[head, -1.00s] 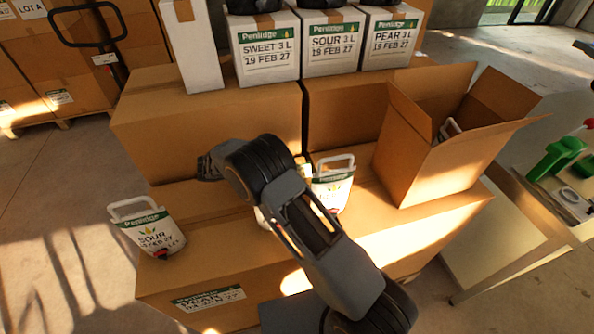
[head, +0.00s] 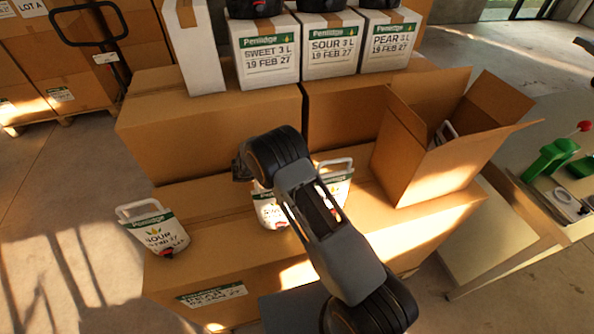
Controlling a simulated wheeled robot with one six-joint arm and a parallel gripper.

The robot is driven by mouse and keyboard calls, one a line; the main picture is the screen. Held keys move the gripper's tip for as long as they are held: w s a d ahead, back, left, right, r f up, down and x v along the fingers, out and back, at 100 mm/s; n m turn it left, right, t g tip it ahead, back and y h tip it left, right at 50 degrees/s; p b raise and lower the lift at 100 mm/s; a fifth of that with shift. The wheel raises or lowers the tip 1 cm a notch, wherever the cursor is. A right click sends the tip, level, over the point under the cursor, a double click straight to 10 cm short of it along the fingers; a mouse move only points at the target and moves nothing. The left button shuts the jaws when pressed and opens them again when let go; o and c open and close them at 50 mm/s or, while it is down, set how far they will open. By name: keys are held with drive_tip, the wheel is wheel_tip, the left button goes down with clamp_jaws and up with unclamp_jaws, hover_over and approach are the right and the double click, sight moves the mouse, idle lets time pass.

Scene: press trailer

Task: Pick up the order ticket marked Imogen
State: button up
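I see no order ticket and cannot read the name Imogen anywhere in the head view. My arm reaches up from the bottom right to the middle of the view, in front of the stacked cartons. Its dark joint is near the centre, with a small dark part sticking out to its left. My gripper's fingers do not show. The arm covers part of the cartons and pouches behind it.
A white Penlidge pouch marked Sour (head: 154,229) stands on the front carton (head: 222,262). Other pouches (head: 268,208) are partly behind my arm. An open carton (head: 424,160) stands to the right. Boxes marked Sweet (head: 266,68), Sour and Pear stand behind. Green tools (head: 551,158) lie at far right.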

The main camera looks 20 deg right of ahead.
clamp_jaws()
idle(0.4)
